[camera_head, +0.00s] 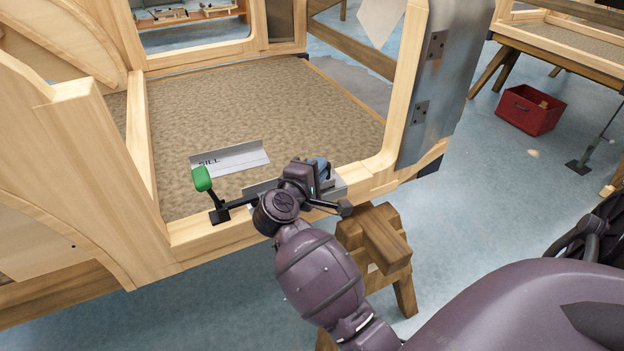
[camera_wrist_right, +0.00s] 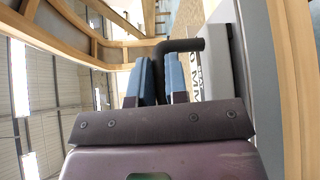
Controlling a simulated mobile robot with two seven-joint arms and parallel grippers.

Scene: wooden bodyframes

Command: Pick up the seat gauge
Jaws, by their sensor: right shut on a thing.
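The seat gauge, a grey metal plate (camera_head: 338,186) with a black bent handle, is at the front sill rail of the wooden bodyframe (camera_head: 225,236). My right gripper (camera_head: 318,168) hides much of it in the head view. In the right wrist view, the blue finger pads of my right gripper (camera_wrist_right: 160,80) are shut on the black handle (camera_wrist_right: 182,45). The grey plate (camera_wrist_right: 216,75), with dark lettering partly hidden, stands beside the fingers. I cannot tell whether the gauge touches the rail. My left gripper is in neither view.
A green-handled clamp (camera_head: 202,180) stands on the rail just left of my right gripper. Wooden posts rise at both sides, with a grey metal panel (camera_head: 440,75) at right. A wooden trestle (camera_head: 376,250) stands below.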

